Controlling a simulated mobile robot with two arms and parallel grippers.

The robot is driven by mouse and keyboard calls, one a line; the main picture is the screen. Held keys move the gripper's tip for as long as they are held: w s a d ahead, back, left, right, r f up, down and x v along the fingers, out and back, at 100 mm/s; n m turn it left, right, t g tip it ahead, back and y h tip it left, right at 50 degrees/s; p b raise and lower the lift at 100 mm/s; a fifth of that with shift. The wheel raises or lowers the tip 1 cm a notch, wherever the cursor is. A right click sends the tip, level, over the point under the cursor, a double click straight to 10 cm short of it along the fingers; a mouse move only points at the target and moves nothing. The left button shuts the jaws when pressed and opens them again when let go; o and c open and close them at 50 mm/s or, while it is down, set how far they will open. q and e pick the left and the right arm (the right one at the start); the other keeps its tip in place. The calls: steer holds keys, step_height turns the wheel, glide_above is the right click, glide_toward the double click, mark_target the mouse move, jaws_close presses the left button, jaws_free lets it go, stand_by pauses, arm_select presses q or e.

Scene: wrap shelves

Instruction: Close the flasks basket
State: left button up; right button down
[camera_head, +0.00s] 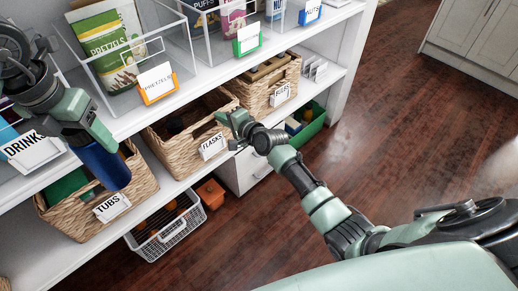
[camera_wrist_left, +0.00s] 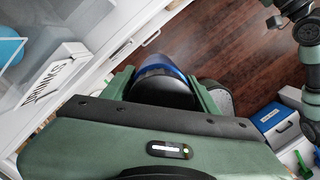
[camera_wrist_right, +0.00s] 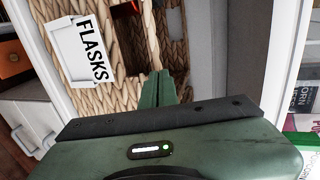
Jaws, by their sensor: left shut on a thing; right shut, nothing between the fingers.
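The flasks basket (camera_head: 172,141) is a woven basket with a FLASKS label (camera_head: 213,145), on the shelf between the tubs and a third basket. Its front also shows in the right wrist view (camera_wrist_right: 155,40). My right gripper (camera_head: 227,119) is shut and empty, its fingertips at the basket's front rim, right of the label; I cannot tell whether they touch it. My left gripper (camera_head: 90,140) is shut on a dark blue cylindrical flask (camera_head: 101,167), held above the tubs basket. The flask also shows in the left wrist view (camera_wrist_left: 163,66).
The tubs basket (camera_head: 139,194) stands left and another woven basket (camera_head: 269,92) right of the flasks basket. A white wire basket (camera_head: 170,232) and an orange box (camera_head: 211,193) are below. Clear bins with a pretzels bag (camera_head: 106,40) fill the shelf above.

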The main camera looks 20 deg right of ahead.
steer(key=shift+r+x, duration=0.25)
steer(key=shift+x, duration=0.9)
steer(key=shift+w+r+b, duration=0.2)
steer(key=shift+r+b, duration=0.1)
steer(key=shift+r, duration=0.2)
